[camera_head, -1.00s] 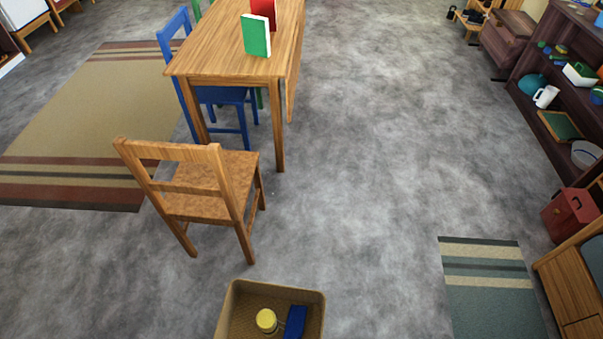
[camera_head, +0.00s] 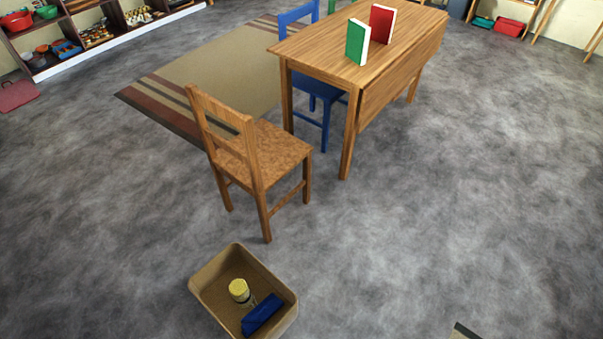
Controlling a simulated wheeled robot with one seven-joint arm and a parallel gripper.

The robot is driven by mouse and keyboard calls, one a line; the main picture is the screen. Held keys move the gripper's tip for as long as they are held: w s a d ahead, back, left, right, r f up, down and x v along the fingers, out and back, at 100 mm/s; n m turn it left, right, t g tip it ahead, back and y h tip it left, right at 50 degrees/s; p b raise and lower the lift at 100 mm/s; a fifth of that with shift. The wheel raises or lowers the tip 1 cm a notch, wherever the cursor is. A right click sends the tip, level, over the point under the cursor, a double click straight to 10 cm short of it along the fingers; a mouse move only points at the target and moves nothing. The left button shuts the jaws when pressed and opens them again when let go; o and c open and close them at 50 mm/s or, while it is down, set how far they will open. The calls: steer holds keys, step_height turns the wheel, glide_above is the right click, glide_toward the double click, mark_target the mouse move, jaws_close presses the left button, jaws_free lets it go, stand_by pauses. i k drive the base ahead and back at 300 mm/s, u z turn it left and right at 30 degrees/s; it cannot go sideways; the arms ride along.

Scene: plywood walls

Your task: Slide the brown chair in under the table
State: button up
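The brown wooden chair (camera_head: 265,152) stands upright on the grey floor at the near end of the wooden table (camera_head: 335,40). Its backrest (camera_head: 222,128) is on the left, and its seat faces the table's near end. The chair stands clear of the tabletop, with the seat outside the table's edge. A green book (camera_head: 357,42) and a red book (camera_head: 382,23) stand on the table. My gripper is not in view.
A tan box (camera_head: 215,290) with a yellow-topped item (camera_head: 239,290) and a blue item (camera_head: 262,314) lies in front of the chair. A blue chair (camera_head: 318,88) stands at the table's left side. A striped rug (camera_head: 205,80) lies behind. Floor on the right is clear.

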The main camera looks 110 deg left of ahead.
mark_target(256, 160)
steer(key=u, duration=2.6)
steer(key=i, duration=3.05)
steer(key=u, duration=4.35)
